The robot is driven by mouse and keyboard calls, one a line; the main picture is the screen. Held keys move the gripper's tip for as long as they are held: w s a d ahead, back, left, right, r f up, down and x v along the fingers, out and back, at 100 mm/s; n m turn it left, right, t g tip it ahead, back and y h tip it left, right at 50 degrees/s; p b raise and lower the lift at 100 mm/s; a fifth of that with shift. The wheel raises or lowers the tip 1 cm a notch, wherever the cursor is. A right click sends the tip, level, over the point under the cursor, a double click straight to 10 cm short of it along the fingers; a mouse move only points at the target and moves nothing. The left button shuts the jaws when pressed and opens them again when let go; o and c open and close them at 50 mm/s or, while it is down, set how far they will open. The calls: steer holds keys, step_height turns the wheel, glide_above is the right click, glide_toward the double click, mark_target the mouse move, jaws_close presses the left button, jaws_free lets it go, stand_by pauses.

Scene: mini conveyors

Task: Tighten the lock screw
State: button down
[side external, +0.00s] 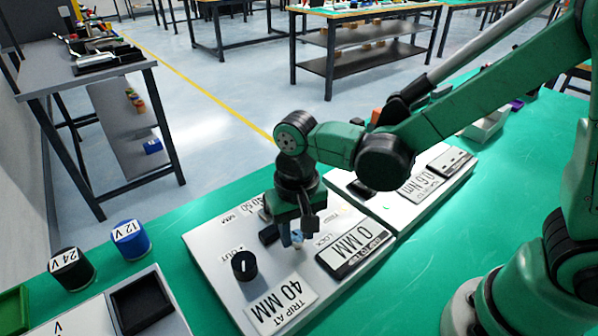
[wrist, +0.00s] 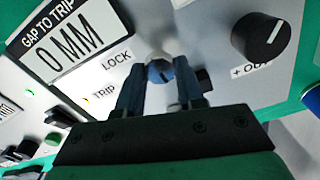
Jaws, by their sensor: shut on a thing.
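The lock screw (wrist: 158,68) is a small round pale-and-blue head beside the word LOCK on a light grey panel (side external: 218,262). My gripper (side external: 296,238) points down over the panel. In the wrist view its two dark fingers (wrist: 159,77) are shut on the screw head, one on each side. In the side view the fingers and my wrist mostly hide the screw. The display (side external: 356,246) reads 0 MM and is labelled GAP TO TRIP.
A black knob (side external: 244,265) labelled + OUT stands near the screw, with a TRIP AT 40 MM plate (side external: 280,305) in front of it. A second panel (side external: 440,183) adjoins at the right. Black 24 V (side external: 72,268) and blue 12 V (side external: 131,240) cylinders stand at the left.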

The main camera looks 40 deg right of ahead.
mark_target(298, 234)
steer(key=shift+m, duration=0.6)
steer(key=c, duration=0.5)
jaws_free()
steer(key=shift+c, duration=0.2)
steer(key=shift+r, duration=2.8)
